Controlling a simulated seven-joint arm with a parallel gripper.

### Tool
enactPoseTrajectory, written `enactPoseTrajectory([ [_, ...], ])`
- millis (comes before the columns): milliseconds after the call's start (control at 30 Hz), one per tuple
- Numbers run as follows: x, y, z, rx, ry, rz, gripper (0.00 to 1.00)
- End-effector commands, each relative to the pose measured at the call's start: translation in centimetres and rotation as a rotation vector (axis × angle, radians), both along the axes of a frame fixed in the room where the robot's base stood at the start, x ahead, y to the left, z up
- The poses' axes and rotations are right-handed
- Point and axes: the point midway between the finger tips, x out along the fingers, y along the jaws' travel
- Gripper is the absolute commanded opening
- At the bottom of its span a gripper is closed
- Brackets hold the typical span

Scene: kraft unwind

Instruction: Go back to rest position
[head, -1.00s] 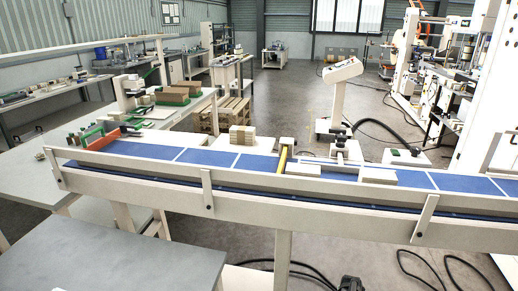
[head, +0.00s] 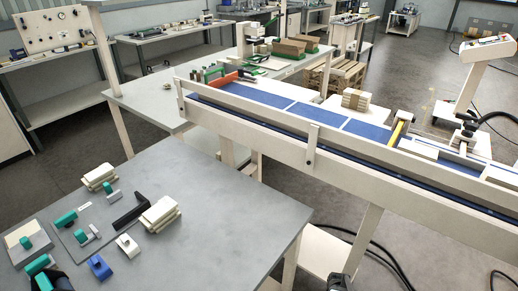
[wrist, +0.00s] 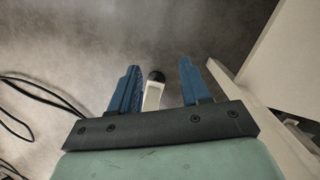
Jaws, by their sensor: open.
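My gripper (wrist: 160,76) shows in the wrist view with its two blue fingers spread apart. It is open, with nothing gripped. A white bar with a black rounded end (wrist: 153,90) appears between the fingers in the picture, apart from them; I cannot tell what it belongs to. Beyond the fingers is the bare grey floor (wrist: 100,35). In the head view a small dark shape (head: 339,283) at the bottom edge may be part of my arm, but I cannot tell.
A grey table (head: 235,200) at lower left holds stacked pale blocks (head: 160,213), a blue piece (head: 99,267) and green-handled clamps. A blue conveyor (head: 318,112) with white side rails crosses to the right. A pale leg or panel (wrist: 270,55) stands right of my gripper; black cables (wrist: 35,95) lie left.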

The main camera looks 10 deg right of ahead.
Motion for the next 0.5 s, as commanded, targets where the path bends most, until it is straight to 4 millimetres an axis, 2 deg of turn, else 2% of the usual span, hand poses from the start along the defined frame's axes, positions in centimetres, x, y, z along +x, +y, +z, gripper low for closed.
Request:
enactPoseTrajectory([
  [33,-0.6,1.7,-0.1,0.014,0.027,0.028,0.47],
  [200,-3.0,6.4,-0.6,0.052,0.118,0.104,0.47],
  [500,-8.3,12.9,-0.7,0.092,0.288,0.235,0.47],
])
